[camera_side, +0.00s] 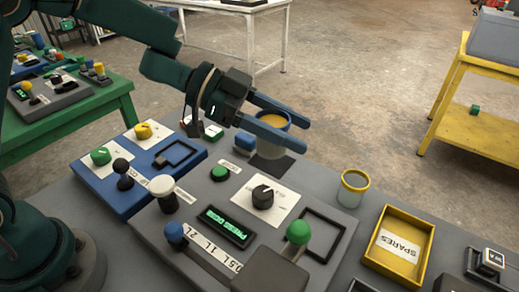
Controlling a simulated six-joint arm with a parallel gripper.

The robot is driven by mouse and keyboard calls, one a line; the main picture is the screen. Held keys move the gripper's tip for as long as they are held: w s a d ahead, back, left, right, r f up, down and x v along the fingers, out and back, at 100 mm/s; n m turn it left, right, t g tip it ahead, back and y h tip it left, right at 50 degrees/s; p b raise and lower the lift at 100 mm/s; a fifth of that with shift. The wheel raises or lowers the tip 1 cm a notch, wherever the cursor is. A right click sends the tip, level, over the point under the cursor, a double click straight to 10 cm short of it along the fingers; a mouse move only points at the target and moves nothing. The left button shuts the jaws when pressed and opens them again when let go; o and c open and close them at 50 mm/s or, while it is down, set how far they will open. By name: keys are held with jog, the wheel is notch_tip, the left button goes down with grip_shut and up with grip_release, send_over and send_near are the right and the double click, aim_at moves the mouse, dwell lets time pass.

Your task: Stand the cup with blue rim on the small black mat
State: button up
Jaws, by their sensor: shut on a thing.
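The cup with blue rim (268,150) is upright, grey-bodied and orange-yellow inside, near the middle of the side view. My gripper (295,137) comes from the upper left. Its two blue fingers are shut on the cup, one on each side just below the rim. The small black mat (285,168) lies on the grey table directly below the cup and is partly hidden by it. The cup's base appears at or just above the mat; I cannot tell whether they touch.
A cup with yellow rim (353,188) stands to the right. A yellow SPARES tray (399,246) lies at the lower right. A grey control panel (190,232) with knobs and a green-topped lever (298,232) is in front; a blue panel (120,193) is left.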

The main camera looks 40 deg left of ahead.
jog(key=s+d+f, duration=0.1)
jog(key=d+f, duration=0.1)
jog(key=d, duration=0.1)
jog(key=s+d+f, duration=0.1)
jog(key=d+f, duration=0.1)
jog(key=d, duration=0.2)
jog(key=s+d+f, duration=0.1)
jog(key=d+f, duration=0.2)
jog(key=d, duration=0.1)
jog(key=shift+d, duration=0.1)
jog(key=shift+f, duration=1.75)
jog(key=shift+f, duration=0.25)
jog(key=o, duration=1.4)
jog(key=shift+o, duration=0.2)
jog(key=shift+o, duration=0.4)
jog(key=shift+v, duration=3.75)
